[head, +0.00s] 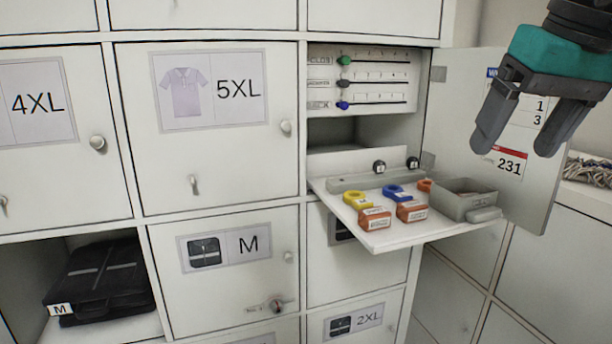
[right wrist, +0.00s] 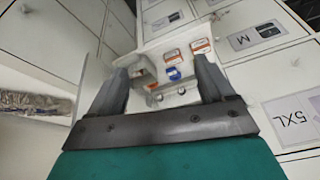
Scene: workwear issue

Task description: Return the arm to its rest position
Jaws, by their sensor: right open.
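My right gripper (head: 518,128) is at the upper right of the head view, raised in front of the open cabinet door (head: 540,175). Its two dark fingers are apart with nothing between them. In the right wrist view my right gripper (right wrist: 165,85) also shows open, with the pull-out shelf (right wrist: 222,58) beyond its fingers. In the head view this shelf (head: 390,240) holds yellow, blue and orange tagged items and a small grey bin (head: 463,200). My left gripper is in neither view.
The open compartment has a panel with three sliders (head: 358,78) above the shelf. Closed lockers marked 4XL, 5XL (head: 225,125), M and 2XL surround it. An open locker at lower left holds a dark folded garment (head: 100,285). A white ledge (head: 590,195) is at the right.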

